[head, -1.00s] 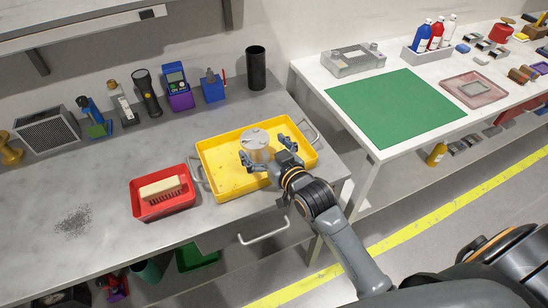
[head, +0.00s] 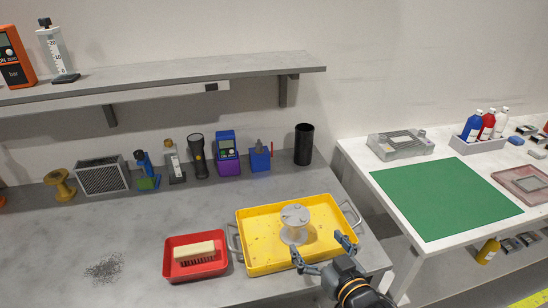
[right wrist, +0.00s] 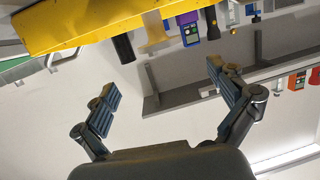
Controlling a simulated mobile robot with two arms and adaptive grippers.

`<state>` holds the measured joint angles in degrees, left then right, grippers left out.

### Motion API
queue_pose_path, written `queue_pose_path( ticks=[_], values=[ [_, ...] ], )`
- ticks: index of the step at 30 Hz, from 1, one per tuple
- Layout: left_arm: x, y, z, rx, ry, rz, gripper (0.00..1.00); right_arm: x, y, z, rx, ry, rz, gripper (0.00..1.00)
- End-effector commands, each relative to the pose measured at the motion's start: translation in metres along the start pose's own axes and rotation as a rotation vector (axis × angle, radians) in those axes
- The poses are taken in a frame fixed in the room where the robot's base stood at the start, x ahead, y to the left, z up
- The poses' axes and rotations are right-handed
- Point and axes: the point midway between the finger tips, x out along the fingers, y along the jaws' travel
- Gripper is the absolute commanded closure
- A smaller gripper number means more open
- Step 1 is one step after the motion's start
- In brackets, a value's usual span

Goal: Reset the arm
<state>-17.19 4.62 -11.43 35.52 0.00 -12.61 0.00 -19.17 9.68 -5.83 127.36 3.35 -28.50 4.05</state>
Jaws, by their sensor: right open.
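My right gripper (head: 322,251) is open and empty at the front right edge of the yellow tray (head: 270,262), fingers spread toward the back. A grey spool-like part (head: 295,225) with a round, holed top stands upright in the tray, beyond the fingertips and apart from them. In the right wrist view, the two fingers (right wrist: 168,88) are wide apart with nothing between them, and the yellow tray (right wrist: 85,22) shows along the top. My left gripper is not in view.
A red tray (head: 188,273) with a cream block (head: 194,251) sits left of the yellow tray. A black cup (head: 303,145), a purple-and-blue meter (head: 228,155) and other items line the wall. A green mat (head: 445,198) lies on the right table. The grey bench's left part is mostly clear.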

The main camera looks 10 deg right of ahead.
Motion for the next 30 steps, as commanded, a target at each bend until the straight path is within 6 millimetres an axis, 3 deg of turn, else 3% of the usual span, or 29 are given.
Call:
queue_pose_path(
  ticks=[4, 7, 12, 15, 25, 26, 30],
  values=[
    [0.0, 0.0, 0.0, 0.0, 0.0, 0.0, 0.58, -0.005, -0.002, 0.013, -0.002, -0.063, 0.003, 0.04],
    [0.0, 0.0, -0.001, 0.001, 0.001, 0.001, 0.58, -0.021, -0.005, 0.043, -0.007, -0.209, 0.008, 0.04],
    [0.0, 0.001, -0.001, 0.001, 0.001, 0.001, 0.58, -0.071, -0.011, 0.102, -0.018, -0.532, 0.017, 0.04],
    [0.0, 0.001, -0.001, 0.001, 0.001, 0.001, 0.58, -0.1, -0.013, 0.126, -0.024, -0.68, 0.018, 0.04],
    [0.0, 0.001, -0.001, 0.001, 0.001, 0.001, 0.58, -0.19, -0.019, 0.169, -0.033, -1.056, 0.016, 0.04],
    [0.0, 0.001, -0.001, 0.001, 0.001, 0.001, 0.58, -0.192, -0.02, 0.174, -0.034, -1.078, 0.015, 0.04],
    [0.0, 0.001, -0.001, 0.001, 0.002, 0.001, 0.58, -0.173, -0.019, 0.21, -0.034, -1.086, 0.013, 0.04]
  ],
)
